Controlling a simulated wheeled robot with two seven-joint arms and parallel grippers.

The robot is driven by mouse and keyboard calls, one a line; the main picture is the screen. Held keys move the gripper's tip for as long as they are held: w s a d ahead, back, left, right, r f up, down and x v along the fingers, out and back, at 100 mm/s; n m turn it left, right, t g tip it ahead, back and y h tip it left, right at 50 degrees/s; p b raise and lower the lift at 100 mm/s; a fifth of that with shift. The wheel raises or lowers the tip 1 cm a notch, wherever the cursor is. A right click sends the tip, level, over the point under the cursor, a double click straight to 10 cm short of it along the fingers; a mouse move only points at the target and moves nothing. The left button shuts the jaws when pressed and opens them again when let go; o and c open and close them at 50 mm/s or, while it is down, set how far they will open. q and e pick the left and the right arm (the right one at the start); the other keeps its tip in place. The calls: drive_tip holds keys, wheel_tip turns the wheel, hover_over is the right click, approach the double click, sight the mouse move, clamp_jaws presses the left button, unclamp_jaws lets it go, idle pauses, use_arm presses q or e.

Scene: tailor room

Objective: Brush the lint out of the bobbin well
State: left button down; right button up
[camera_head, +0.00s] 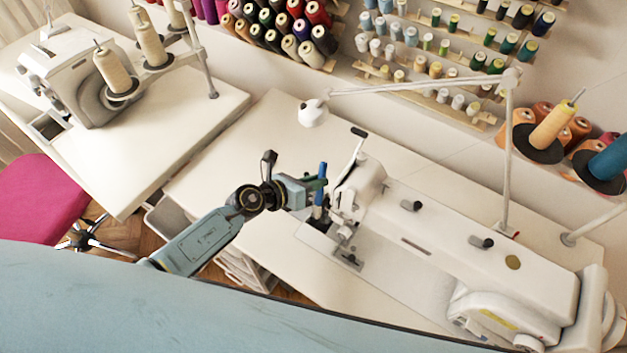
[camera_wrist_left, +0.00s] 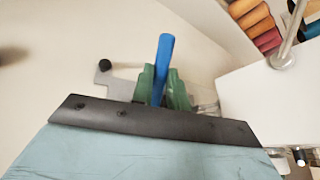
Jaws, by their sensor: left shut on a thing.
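My left gripper (camera_head: 318,186) is shut on a blue-handled brush (camera_head: 322,170), held roughly upright just left of the sewing machine's needle end. The brush's blue handle (camera_wrist_left: 165,62) also stands between the green fingers of my left gripper (camera_wrist_left: 163,88) in the left wrist view. The white sewing machine (camera_head: 470,240) lies across the right table. Its bed plate (camera_head: 318,240) shows below and beside the gripper. The brush's lower end and the bobbin well cannot be made out. My right gripper is not in view.
A lamp arm (camera_head: 420,88) reaches over the machine from the right. Thread racks (camera_head: 440,60) line the wall behind. Another machine (camera_head: 75,80) stands on the left table, with a pink chair (camera_head: 40,198) below it. Bare tabletop (camera_head: 250,150) lies behind my left gripper.

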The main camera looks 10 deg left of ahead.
sight(326, 173)
use_arm(q)
drive_tip(key=shift+w+d+f+b, duration=0.1)
drive_tip(key=shift+w+d+f, duration=0.1)
drive_tip(key=shift+w, duration=0.25)
drive_tip(key=shift+w+d+f+b, duration=0.15)
drive_tip(key=shift+w+f, duration=0.1)
drive_tip(key=shift+w, duration=0.25)
drive_tip(key=shift+w+d+f+b, duration=0.1)
drive_tip(key=shift+w+d+f, duration=0.1)
drive_tip(key=shift+w, duration=0.25)
drive_tip(key=shift+s+a+f, duration=0.1)
drive_tip(key=shift+s+f, duration=0.15)
drive_tip(key=shift+s, duration=0.45)
drive_tip(key=shift+s+a+f, duration=0.1)
drive_tip(key=shift+s+f, duration=0.15)
drive_tip(key=shift+s, duration=0.45)
drive_tip(key=shift+w, duration=0.15)
drive_tip(key=shift+w+d+r+b, duration=0.1)
drive_tip(key=shift+w+d, duration=0.1)
drive_tip(key=shift+w, duration=0.45)
drive_tip(key=shift+w+d+r+b, duration=0.1)
drive_tip(key=shift+w+d, duration=0.1)
drive_tip(key=shift+w, duration=0.5)
drive_tip(key=shift+w+d+r+b, duration=0.1)
drive_tip(key=shift+w+d, duration=0.1)
drive_tip(key=shift+w, duration=0.55)
drive_tip(key=shift+w+r, duration=0.1)
